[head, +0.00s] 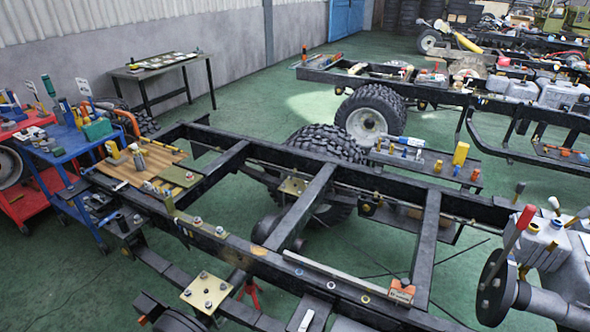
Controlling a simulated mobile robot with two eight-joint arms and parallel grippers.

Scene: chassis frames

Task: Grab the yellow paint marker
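I cannot tell for sure which object is the yellow paint marker; several small yellow things are in the head view. An upright yellow object (460,153) stands on a dark shelf (428,164) beyond the near chassis frame, right of the big tyre. A smaller yellow piece (438,166) stands left of it on the same shelf. Another yellow object (112,150) is on the wooden board (140,168) at the left end of the frame. Neither of my grippers is in view.
The black near chassis frame (300,205) spans the view. A blue cart (75,150) and a red cart (30,125) with tools stand at left. A grey engine part with a red-handled lever (520,220) is at right. A table (160,68) stands by the wall; green floor lies between.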

